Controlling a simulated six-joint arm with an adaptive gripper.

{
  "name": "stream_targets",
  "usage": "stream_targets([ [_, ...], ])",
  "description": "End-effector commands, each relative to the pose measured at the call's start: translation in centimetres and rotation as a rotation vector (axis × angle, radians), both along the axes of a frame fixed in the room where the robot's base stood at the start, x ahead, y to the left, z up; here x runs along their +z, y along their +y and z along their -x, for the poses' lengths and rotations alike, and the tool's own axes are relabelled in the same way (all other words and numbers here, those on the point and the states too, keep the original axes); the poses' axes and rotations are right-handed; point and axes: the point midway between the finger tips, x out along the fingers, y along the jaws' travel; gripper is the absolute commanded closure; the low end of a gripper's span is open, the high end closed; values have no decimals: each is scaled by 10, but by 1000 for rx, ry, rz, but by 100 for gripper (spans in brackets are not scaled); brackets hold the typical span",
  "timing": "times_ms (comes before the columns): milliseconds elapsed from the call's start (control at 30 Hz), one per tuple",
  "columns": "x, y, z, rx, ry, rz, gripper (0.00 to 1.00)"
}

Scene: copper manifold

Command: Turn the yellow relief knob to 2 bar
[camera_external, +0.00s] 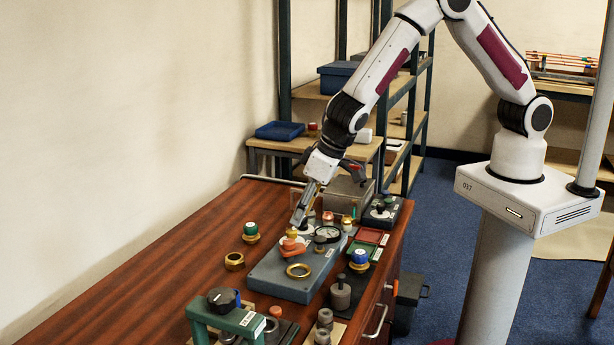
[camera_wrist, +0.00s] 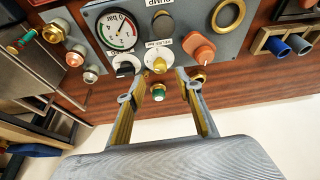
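The yellow relief knob (camera_wrist: 158,63) sits on a white dial plate at the panel's edge in the wrist view; its exact setting is too small to read. In the external view I cannot make it out clearly near my gripper. My gripper (camera_wrist: 157,80) is open, its two fingertips apart on either side of and just short of the yellow knob, with nothing between them. In the external view my gripper (camera_external: 298,219) points down over the back of the grey panel (camera_external: 268,284). A round gauge (camera_wrist: 117,31) is beside the knob; its reading is unclear.
A black knob (camera_wrist: 126,66) and an orange-red knob (camera_wrist: 198,49) flank the yellow one closely. A brass ring (camera_external: 299,271) lies on the panel.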

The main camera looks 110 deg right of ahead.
Motion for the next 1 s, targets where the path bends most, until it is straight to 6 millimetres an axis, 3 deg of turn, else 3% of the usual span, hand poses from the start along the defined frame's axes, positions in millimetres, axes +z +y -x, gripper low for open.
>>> stream_targets([
  [500,-43,-12,-14,1,0,0,65],
  [1000,-49,-13,-16,0,-1,-1,65],
])
